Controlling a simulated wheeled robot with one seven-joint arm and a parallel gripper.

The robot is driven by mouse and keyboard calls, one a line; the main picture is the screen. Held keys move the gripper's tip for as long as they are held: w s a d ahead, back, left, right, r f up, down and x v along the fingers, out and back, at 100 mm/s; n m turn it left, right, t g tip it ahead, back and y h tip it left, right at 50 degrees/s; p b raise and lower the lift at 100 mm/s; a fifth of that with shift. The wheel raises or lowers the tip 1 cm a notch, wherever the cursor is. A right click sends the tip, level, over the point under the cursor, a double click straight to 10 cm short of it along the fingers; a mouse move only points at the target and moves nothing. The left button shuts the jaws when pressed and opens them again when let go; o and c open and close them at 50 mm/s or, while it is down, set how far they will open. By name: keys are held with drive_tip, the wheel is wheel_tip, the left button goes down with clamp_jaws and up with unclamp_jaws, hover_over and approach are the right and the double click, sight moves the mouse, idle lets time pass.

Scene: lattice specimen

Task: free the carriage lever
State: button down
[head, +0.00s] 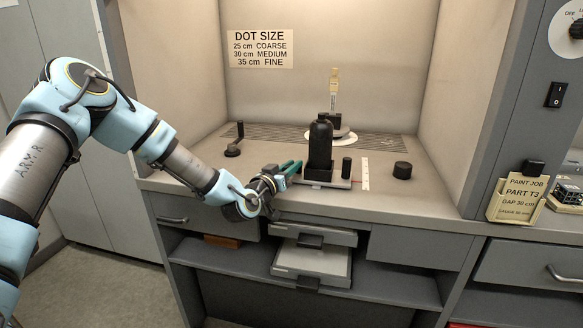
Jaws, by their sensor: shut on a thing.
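My gripper (291,169) has green fingers and reaches in from the left over the front edge of the booth floor. It is shut at the left side of the carriage (322,183), a low base that carries a black bottle (320,143). What it holds is mostly hidden by the fingers; from its place it seems to be the carriage lever. A short black post (347,167) stands on the right part of the carriage, apart from my gripper. Behind the bottle, a yellowish part (334,82) stands upright in a black holder on a round white disc (345,137).
A white ruled strip (365,174) lies right of the carriage, and a black puck (402,170) beyond it. A black knob with a post (233,150) stands at the left. The booth walls close in both sides. Drawers and an open shelf (372,279) lie below.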

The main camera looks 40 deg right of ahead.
drive_tip(key=shift+w, duration=0.1)
drive_tip(key=c, duration=1.1)
unclamp_jaws()
drive_tip(key=shift+a, duration=0.1)
drive_tip(key=b+v, duration=0.3)
drive_tip(key=v, duration=0.7)
drive_tip(key=shift+a, duration=0.35)
